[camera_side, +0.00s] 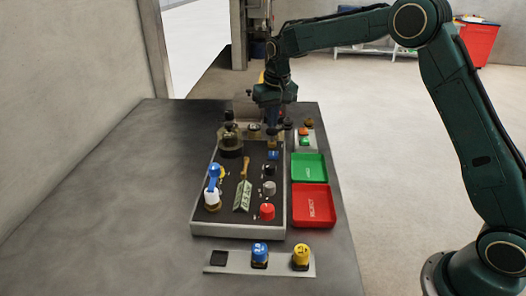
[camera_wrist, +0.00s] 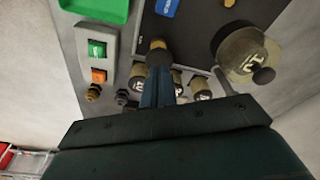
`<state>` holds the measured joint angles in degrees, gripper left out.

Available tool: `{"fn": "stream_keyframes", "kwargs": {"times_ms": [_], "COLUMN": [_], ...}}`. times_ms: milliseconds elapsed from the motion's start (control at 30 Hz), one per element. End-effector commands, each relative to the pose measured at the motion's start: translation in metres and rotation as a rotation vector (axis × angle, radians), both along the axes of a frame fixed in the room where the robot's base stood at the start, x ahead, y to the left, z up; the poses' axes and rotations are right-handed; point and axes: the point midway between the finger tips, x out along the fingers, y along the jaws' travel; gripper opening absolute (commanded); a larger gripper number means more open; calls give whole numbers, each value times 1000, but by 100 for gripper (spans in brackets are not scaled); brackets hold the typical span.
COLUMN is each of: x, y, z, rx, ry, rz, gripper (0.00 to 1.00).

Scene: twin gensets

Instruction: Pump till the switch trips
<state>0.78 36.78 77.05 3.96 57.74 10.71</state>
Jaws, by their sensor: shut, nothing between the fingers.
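My gripper (camera_wrist: 157,88) points down at the far end of the dark panel (camera_side: 222,226), and in the side view it also shows (camera_side: 273,126). Its fingers are together and empty. In the wrist view a dark, brass-coloured plunger-like knob (camera_wrist: 157,50) is right at the fingertips; I cannot tell whether they touch it. A switch box with a green button (camera_wrist: 97,49) and an orange button (camera_wrist: 99,76) is to the left of the fingers; it also shows in the side view (camera_side: 304,136). A round glass-like bowl (camera_wrist: 240,55) with a dark knob stands to the right.
A green tray (camera_side: 309,168) and a red tray (camera_side: 313,206) lie right of the panel. On the panel are a blue-topped lever (camera_side: 213,178), a tag (camera_side: 243,195), and red (camera_side: 267,211) and grey (camera_side: 269,187) knobs. Blue (camera_side: 260,252) and yellow (camera_side: 300,254) knobs sit in front. The table's left is clear.

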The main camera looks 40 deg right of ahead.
Motion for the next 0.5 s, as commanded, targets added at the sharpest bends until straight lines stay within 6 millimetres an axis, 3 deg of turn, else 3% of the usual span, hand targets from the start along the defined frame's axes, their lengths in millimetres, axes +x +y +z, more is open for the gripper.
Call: {"fn": "stream_keyframes", "kwargs": {"times_ms": [500], "x": [0], "y": [0], "z": [-14], "rx": [1], "ry": [2], "rz": [0], "gripper": [0]}}
